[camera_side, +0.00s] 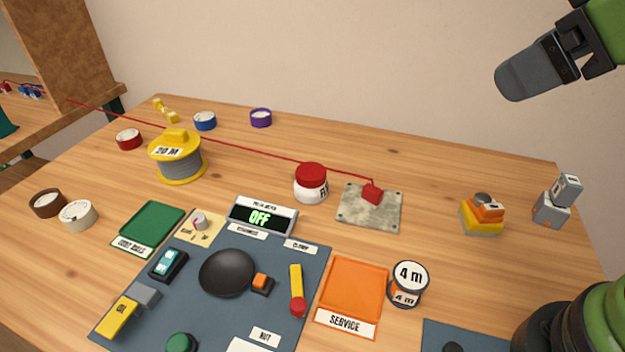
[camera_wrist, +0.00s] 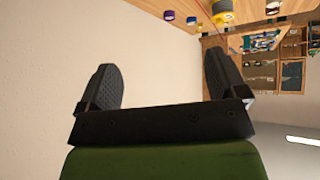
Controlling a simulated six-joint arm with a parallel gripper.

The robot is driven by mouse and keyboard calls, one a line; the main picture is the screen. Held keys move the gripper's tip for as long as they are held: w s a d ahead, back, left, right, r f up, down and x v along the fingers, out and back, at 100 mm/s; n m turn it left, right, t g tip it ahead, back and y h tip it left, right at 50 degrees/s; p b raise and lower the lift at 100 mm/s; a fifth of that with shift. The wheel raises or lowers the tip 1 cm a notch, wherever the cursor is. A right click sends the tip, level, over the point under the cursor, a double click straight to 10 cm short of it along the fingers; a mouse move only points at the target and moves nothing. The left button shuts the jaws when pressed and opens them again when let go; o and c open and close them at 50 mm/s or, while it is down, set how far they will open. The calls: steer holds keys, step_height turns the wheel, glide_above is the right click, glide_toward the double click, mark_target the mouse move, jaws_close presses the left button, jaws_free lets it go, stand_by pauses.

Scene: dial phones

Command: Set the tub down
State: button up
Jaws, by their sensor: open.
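A white tub with a red lid (camera_side: 311,183) stands upright on the wooden table, near the middle of the side view. A white-and-black round container marked "4 m" (camera_side: 408,284) stands beside the orange SERVICE mat (camera_side: 354,287). Which of these is the task's tub I cannot tell. My gripper (camera_side: 512,82) is raised high at the upper right of the side view, well away from both. In the wrist view its two fingers (camera_wrist: 160,75) are spread wide with nothing between them.
A yellow 20 M spool (camera_side: 175,160) has a red line running to a red block on a grey plate (camera_side: 357,214). A blue-grey panel (camera_side: 215,290) with several parts fills the front. A green mat (camera_side: 150,224) lies left. Grey blocks (camera_side: 552,208) stand right.

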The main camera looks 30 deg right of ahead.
steer(key=w+a+f+n+t, duration=0.2)
steer(key=w+f+n, duration=0.3)
steer(key=w+n, duration=0.45)
steer(key=n+t+y, duration=0.3)
steer(key=n, duration=2.3)
glide_toward(314, 173)
steer(key=shift+s+d+r, duration=0.1)
steer(key=shift+r, duration=0.3)
steer(key=shift+f+n, duration=0.15)
steer(key=shift+n, duration=0.2)
steer(key=shift+f+x, duration=0.2)
steer(key=shift+x, duration=4.65)
steer(key=shift+c, duration=0.2)
